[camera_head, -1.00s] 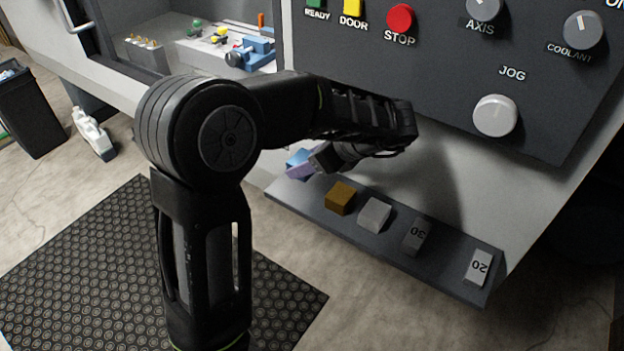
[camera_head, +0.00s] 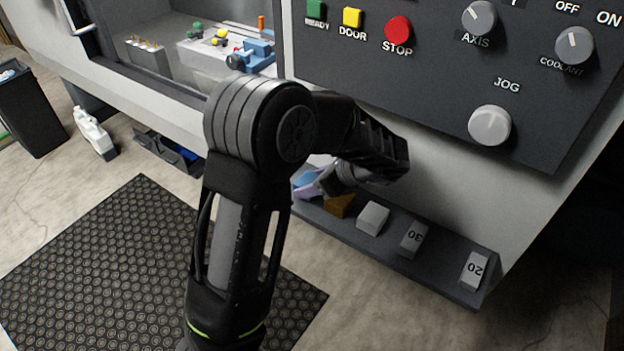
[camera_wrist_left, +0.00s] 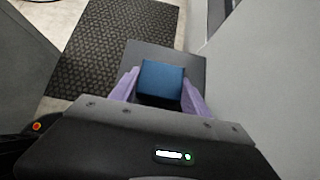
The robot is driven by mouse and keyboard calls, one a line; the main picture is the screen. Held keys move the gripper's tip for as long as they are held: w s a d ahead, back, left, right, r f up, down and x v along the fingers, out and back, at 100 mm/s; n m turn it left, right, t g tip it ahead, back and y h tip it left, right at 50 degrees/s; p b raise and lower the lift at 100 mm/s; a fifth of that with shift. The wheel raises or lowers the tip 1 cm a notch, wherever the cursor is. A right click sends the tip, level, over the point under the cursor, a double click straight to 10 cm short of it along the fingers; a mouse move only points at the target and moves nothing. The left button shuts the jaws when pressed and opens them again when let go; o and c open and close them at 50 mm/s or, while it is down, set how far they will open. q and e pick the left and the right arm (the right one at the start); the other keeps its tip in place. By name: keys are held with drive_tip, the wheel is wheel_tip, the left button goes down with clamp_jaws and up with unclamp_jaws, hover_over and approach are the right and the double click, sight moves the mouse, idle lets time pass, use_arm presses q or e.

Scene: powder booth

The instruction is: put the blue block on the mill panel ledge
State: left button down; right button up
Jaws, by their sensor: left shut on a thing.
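The blue block (camera_head: 304,178) is between the purple fingers of my left gripper (camera_head: 314,186), which is shut on it. In the head view it is at the left end of the dark mill panel ledge (camera_head: 438,268), partly hidden by the gripper. In the left wrist view the blue block (camera_wrist_left: 162,80) sits between both fingers (camera_wrist_left: 160,92), with the ledge (camera_wrist_left: 190,62) under and beyond it. I cannot tell whether the block touches the ledge. My right gripper is not in view.
On the ledge, to the right of the gripper, stand an ochre block (camera_head: 341,204), a pale grey block (camera_head: 373,218), a block marked 30 (camera_head: 413,238) and one marked 20 (camera_head: 474,270). The ochre block is close to the gripper. The control panel (camera_head: 440,100) overhangs above.

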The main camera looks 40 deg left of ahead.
use_arm(q)
drive_tip(key=shift+w, duration=0.1)
drive_tip(key=shift+f, duration=0.1)
drive_tip(key=shift+f+b, duration=0.2)
drive_tip(key=shift+b, duration=0.1)
drive_tip(key=c, duration=0.5)
unclamp_jaws()
drive_tip(key=shift+r, duration=0.1)
drive_tip(key=shift+r, duration=0.15)
